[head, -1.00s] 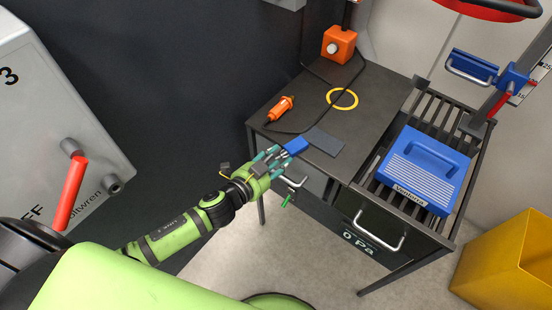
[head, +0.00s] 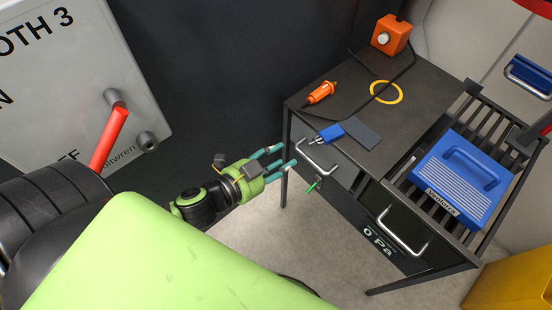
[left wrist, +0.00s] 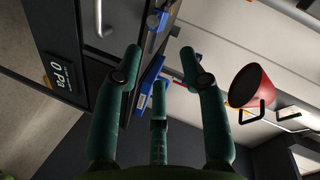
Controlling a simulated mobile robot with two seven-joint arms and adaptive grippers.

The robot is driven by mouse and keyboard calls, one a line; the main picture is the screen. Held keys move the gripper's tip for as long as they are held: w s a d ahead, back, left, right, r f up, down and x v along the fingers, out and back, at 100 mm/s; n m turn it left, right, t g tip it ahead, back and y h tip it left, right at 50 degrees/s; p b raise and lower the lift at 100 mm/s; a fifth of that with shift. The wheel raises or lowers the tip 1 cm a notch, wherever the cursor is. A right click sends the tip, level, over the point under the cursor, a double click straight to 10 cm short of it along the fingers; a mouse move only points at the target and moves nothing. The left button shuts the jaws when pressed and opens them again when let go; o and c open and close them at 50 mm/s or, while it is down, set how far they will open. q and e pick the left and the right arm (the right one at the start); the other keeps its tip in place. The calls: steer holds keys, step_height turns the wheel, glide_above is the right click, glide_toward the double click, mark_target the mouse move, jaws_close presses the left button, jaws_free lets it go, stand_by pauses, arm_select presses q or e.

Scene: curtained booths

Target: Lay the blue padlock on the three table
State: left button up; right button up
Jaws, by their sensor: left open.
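The blue padlock (head: 332,133) lies on the dark table (head: 425,95) close to its front left edge, beside a flat grey rectangle. Its metal shackle points to the left, toward the edge. My left gripper (head: 284,156) is open and empty, just off the table's left front corner and apart from the padlock. Its three teal fingers also show in the left wrist view (left wrist: 160,75), with blue shapes beyond them that I cannot tell apart. My right gripper is not in view.
An orange tool (head: 320,93), a yellow ring (head: 386,92) and an orange box (head: 391,36) are on the table. A blue case (head: 463,180) sits on the slatted rack. A green-tagged key (head: 314,186) hangs at the drawer. The panel at left reads "3".

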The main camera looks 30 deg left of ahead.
arm_select(q)
steer(key=shift+s+a+r, duration=0.1)
steer(key=shift+s+r, duration=0.05)
steer(key=shift+s, duration=0.2)
steer(key=s+a+f+n+g+y, duration=0.2)
steer(key=s+a+f, duration=0.1)
steer(key=f, duration=0.7)
steer(key=s+a+f+n+g+y, duration=0.1)
steer(key=s+a+f+n+g, duration=0.2)
steer(key=f, duration=0.8)
steer(key=s+a+f+n+g+y, duration=0.1)
steer(key=s+a+f+g+y, duration=0.2)
steer(key=f, duration=0.7)
steer(key=s+d+f+n+g, duration=0.2)
steer(key=s+f, duration=0.5)
steer(key=s, duration=0.3)
steer(key=s+d+f+n+g+h, duration=0.1)
steer(key=s+d+f+n+g, duration=0.1)
steer(key=s+f, duration=0.5)
steer(key=s+g, duration=0.1)
steer(key=s, duration=0.3)
steer(key=shift+d+n, duration=0.3)
steer(key=shift+d, duration=0.1)
